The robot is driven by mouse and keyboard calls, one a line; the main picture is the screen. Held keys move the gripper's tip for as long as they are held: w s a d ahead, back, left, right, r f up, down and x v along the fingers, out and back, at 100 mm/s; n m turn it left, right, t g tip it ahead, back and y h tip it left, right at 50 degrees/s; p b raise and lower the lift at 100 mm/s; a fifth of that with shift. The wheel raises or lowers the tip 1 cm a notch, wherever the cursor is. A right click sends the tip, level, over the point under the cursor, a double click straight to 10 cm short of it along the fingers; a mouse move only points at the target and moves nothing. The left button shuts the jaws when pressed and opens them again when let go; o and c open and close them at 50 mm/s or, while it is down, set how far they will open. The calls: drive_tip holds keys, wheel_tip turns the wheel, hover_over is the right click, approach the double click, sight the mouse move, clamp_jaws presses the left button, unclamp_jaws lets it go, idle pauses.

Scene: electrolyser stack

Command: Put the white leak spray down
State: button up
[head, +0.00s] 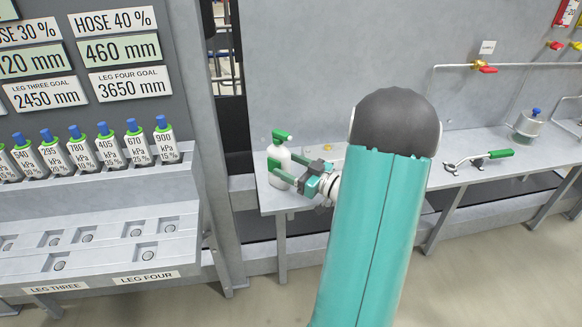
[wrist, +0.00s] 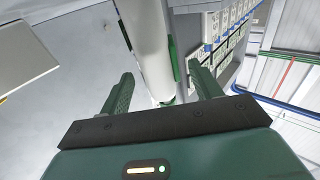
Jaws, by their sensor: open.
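The white leak spray (head: 279,160) is a white bottle with a green trigger top. It stands upright at the left end of the grey bench (head: 262,197) in the head view. My gripper (head: 288,169) is at the bottle's right side, with its green fingers reaching to the bottle. In the wrist view the white bottle (wrist: 147,45) runs between the two fingers of my gripper (wrist: 162,88), which are spread apart. There are gaps beside the bottle. Its base is partly hidden by a finger in the head view.
A tool with a green handle (head: 487,157) and a metal canister with a blue knob (head: 528,124) are farther right on the bench. A sloped rack with several blue-capped cylinders (head: 108,147) stands to the left. A grey wall panel (head: 290,60) rises behind the bench.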

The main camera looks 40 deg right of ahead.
drive_tip(key=shift+r, duration=0.2)
drive_tip(key=s+d, duration=0.2)
drive_tip(key=s, duration=0.9)
drive_tip(key=shift+s+d+f, duration=0.15)
drive_tip(key=shift+s+f, duration=0.15)
drive_tip(key=shift+s, duration=0.1)
drive_tip(key=shift+s, duration=0.1)
